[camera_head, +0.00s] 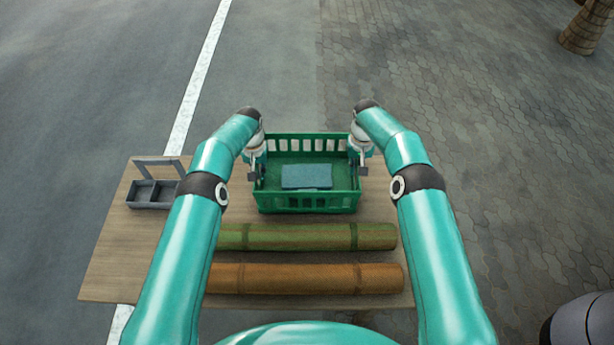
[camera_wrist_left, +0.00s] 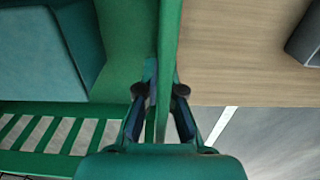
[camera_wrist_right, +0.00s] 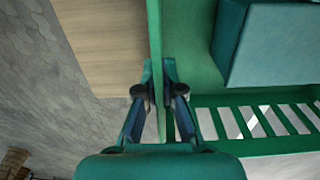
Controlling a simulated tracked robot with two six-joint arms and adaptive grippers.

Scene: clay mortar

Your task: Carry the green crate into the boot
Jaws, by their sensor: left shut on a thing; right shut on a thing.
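The green crate (camera_head: 308,202) with slatted sides is at the far edge of the wooden table, between my two arms. A blue-green block (camera_head: 306,176) lies inside it. My left gripper (camera_head: 256,172) is shut on the crate's left wall; the left wrist view shows its fingers (camera_wrist_left: 160,100) on both sides of that wall. My right gripper (camera_head: 360,170) is shut on the right wall, and its fingers (camera_wrist_right: 160,100) straddle the wall in the right wrist view. I cannot tell whether the crate touches the table. No boot is recognisable in view.
The wooden table (camera_head: 115,262) also holds a grey divided caddy with a handle (camera_head: 153,190) at left. A green bamboo-like pole (camera_head: 300,237) and an orange-brown one (camera_head: 300,278) lie nearer me. Beyond the table is open pavement (camera_head: 430,70) and road.

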